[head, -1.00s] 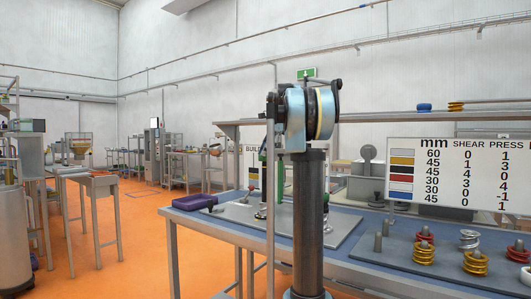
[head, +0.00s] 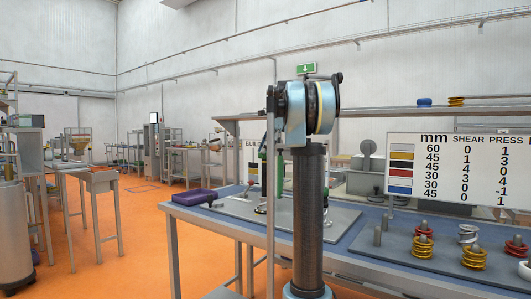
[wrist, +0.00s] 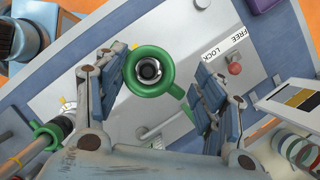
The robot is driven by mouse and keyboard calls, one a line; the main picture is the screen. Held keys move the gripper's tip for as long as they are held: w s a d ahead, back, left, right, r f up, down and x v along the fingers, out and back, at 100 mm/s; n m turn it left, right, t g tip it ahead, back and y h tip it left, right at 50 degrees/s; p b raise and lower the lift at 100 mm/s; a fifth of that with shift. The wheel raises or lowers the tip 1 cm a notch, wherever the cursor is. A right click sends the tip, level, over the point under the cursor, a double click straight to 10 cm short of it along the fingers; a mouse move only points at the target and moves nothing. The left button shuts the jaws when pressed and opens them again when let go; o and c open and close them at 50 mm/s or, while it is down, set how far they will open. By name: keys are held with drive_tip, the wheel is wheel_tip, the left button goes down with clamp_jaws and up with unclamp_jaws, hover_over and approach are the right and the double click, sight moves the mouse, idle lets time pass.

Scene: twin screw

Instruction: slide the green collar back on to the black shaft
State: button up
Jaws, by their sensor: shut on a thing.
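The green collar (wrist: 136,88) shows in the wrist view as a ring with a short tab at its lower right. The round end of a dark shaft with a bright metal rim (wrist: 149,70) shows through the ring's opening, roughly centred. I cannot tell whether the collar is around the shaft or above it. A second green ring (wrist: 47,130) with a black part sits at the lower left.
A plate marked FREE and LOCK carries a red knob (wrist: 234,68). A purple tray (head: 195,197) sits at the bench's left end. Several coil springs (head: 474,258) stand on posts at right, before a number board (head: 455,170). The orange floor at left has open room.

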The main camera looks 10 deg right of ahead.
sight(266, 184)
drive_tip(key=shift+f, duration=7.7)
drive_tip(key=o, duration=1.3)
drive_tip(key=shift+c, duration=0.2)
drive_tip(key=v, duration=1.1)
drive_tip(key=shift+r, duration=0.4)
drive_tip(key=shift+d, duration=0.1)
